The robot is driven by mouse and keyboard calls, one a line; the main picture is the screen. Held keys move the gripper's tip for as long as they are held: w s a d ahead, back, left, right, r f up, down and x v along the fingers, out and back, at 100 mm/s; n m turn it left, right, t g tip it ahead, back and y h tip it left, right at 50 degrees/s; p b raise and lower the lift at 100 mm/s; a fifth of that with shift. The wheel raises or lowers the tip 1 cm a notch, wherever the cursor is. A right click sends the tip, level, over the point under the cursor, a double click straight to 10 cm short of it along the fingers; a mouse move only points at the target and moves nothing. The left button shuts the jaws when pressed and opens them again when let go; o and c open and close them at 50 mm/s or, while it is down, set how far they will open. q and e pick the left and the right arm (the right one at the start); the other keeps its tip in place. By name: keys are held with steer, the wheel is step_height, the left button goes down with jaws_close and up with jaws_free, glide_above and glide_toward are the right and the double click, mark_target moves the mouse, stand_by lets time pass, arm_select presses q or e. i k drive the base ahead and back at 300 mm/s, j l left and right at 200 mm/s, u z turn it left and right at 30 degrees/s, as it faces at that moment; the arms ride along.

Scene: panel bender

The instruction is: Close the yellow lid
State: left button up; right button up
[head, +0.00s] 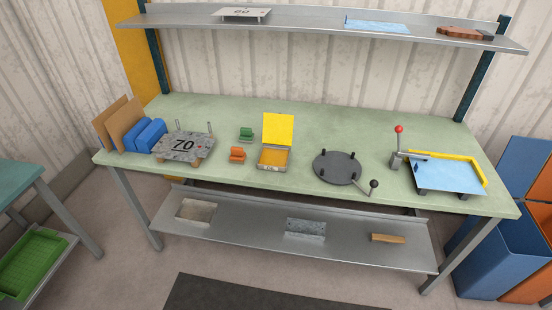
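The yellow lid (278,129) stands open, close to upright, at the back edge of a small yellow box (273,157). The box sits near the middle of the green workbench, close to its front edge. Its open top faces up, and its front side looks brownish-grey with small details too small to make out. Neither of my grippers shows in the head view.
Left of the box are small green (246,135) and orange (237,154) pieces and a grey plate marked 70 (183,146). Right of it is a dark round turntable (337,168) with a knobbed handle, then a red-knobbed lever device (399,150). A shelf (320,29) spans above the back.

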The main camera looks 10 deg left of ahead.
mark_target(278, 129)
steer(key=i+j+z, duration=0.45)
steer(key=j, duration=0.25)
steer(key=i+j+z, duration=0.25)
steer(key=i+j, duration=0.05)
steer(key=j, duration=0.1)
